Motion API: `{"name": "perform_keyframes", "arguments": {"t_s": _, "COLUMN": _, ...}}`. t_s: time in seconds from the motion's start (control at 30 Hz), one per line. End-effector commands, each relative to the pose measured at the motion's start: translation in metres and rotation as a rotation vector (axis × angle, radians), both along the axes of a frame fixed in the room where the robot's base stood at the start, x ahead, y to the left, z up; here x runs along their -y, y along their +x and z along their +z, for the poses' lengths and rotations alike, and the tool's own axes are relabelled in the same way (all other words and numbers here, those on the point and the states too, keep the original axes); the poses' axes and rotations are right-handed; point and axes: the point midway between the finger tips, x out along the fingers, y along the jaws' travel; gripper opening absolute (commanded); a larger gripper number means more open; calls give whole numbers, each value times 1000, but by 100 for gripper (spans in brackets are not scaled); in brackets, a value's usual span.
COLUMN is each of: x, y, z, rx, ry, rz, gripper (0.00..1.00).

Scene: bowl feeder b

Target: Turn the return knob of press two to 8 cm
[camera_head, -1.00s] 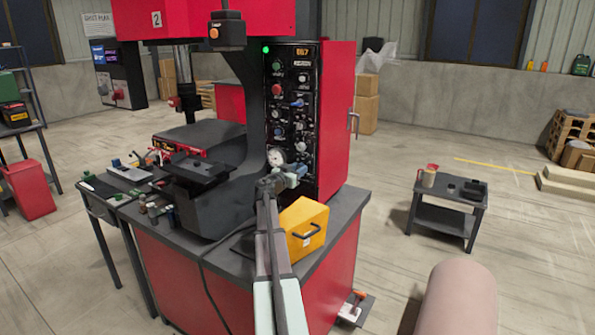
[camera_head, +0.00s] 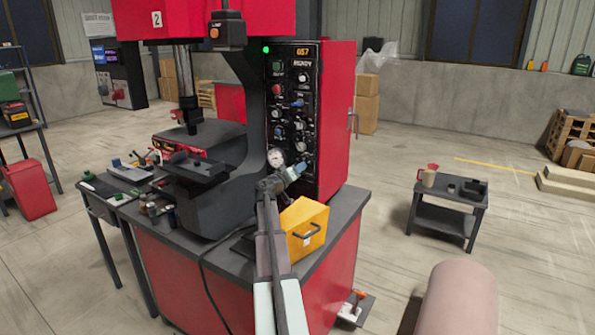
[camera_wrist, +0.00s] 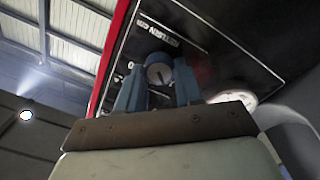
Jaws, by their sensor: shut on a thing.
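The return knob (camera_wrist: 159,72) is a small round grey knob with a dark pointer line, under the label RETURN on the black panel in the wrist view. My gripper (camera_wrist: 159,80) has its blue fingers shut on either side of it. In the head view my gripper (camera_head: 293,173) reaches the lower part of the control panel (camera_head: 306,115) of press two (camera_head: 330,105), which carries a sign "2". The knob is hidden there behind the fingers. The scale around the knob is not readable.
A round gauge (camera_head: 275,158) sits just left of my gripper; its rim shows in the wrist view (camera_wrist: 235,97). The press ram (camera_head: 187,90) hangs above the bed. A small cart (camera_head: 447,207) stands right.

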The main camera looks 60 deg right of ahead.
Motion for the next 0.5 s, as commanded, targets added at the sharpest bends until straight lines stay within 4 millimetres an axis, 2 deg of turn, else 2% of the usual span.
{"name": "perform_keyframes", "arguments": {"t_s": 0.5, "x": 0, "y": 0, "z": 0, "rx": -83, "ry": 0, "rz": 1, "gripper": 5}}
